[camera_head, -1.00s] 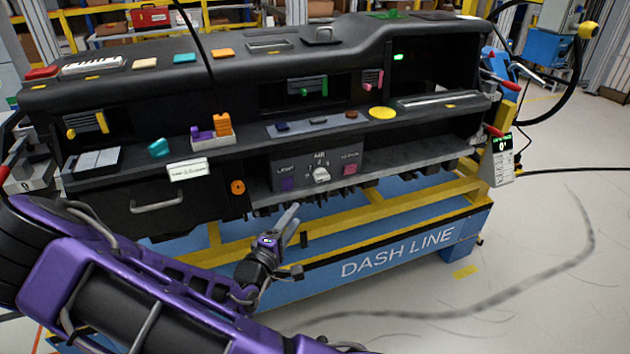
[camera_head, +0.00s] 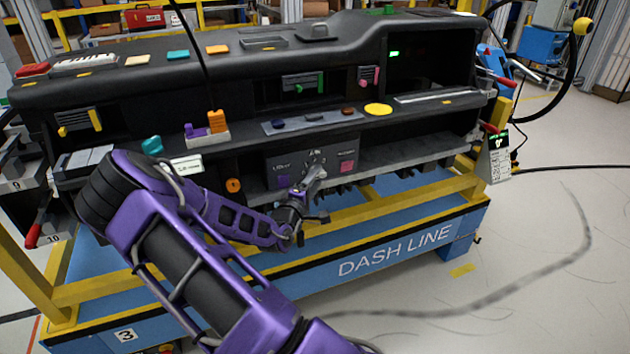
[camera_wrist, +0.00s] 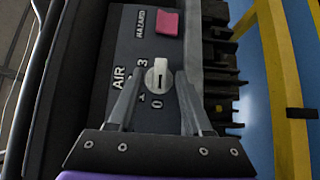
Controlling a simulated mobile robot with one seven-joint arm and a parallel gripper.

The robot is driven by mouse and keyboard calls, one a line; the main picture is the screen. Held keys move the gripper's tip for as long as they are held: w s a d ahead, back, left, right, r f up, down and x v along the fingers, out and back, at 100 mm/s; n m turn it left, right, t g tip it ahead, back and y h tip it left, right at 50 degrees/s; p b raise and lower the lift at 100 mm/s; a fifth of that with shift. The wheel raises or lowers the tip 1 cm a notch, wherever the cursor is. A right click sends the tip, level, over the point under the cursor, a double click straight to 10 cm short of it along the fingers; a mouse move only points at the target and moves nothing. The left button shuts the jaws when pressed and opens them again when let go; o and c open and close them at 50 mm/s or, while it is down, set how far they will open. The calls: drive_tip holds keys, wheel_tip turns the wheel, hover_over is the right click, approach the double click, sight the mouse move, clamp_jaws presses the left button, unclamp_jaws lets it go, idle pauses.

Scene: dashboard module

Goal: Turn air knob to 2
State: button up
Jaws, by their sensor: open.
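The air knob (camera_wrist: 158,77) is a round, light-coloured dial with a dark slot, on a dark panel marked AIR. In the wrist view a 3 and a 0 show beside it; my left finger partly hides the marks between. My gripper (camera_wrist: 155,88) is open, with one finger on each side of the knob. I cannot tell whether the fingers touch it. In the head view my gripper (camera_head: 314,178) is at the panel (camera_head: 335,160) and mostly hides the knob.
A pink HAZARD button (camera_wrist: 167,23) sits beside the knob; it also shows in the head view (camera_head: 347,166). A purple button (camera_head: 283,181) is to the left. An orange round knob (camera_head: 233,186) is farther left. A yellow frame rail (camera_head: 350,217) runs below the panel.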

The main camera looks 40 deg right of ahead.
clamp_jaws()
drive_tip(key=shift+r, duration=0.1)
idle(0.4)
